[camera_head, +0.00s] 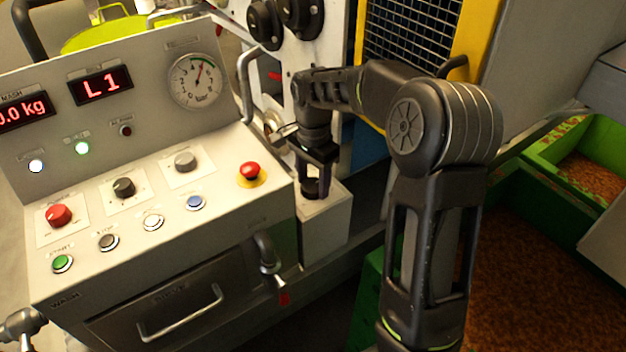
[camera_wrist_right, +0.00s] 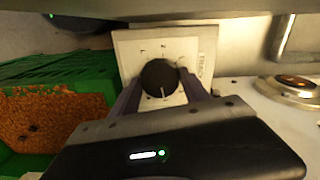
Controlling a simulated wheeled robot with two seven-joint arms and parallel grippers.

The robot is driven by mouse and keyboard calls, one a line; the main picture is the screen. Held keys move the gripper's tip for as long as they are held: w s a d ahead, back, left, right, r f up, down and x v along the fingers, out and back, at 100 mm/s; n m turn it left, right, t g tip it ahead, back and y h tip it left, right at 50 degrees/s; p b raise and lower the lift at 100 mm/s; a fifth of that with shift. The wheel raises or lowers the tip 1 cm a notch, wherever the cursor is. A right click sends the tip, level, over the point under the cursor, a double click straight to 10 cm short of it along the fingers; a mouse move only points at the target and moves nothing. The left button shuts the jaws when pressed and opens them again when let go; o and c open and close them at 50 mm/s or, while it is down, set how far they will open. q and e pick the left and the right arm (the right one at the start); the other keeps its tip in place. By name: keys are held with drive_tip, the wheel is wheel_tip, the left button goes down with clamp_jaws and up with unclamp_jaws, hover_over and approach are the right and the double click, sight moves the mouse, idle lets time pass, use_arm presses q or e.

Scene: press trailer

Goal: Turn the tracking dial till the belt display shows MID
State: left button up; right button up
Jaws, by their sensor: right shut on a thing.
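The belt display (camera_head: 100,85) on the control panel reads L1 in red. The tracking dial (camera_wrist_right: 159,78) is a black round knob on a white plate with marks around it, seen in the right wrist view. In the head view the dial (camera_head: 311,186) shows in part on top of a pale box beside the console. My right gripper (camera_head: 314,172) points down at it, and its fingers (camera_wrist_right: 160,92) are shut on the knob from two sides. My left gripper is not in view.
The console carries a red stop button (camera_head: 250,170), several knobs and buttons, and a pressure gauge (camera_head: 196,81). A metal tap (camera_head: 268,258) juts from its front. Green crates (camera_head: 591,150) of brown mash stand at the right. A metal handle (camera_head: 247,85) rises beside the panel.

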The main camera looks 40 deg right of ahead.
sight(313, 184)
drive_tip(key=o, duration=1.4)
drive_tip(key=shift+c, duration=0.2)
drive_tip(key=shift+r, duration=3.95)
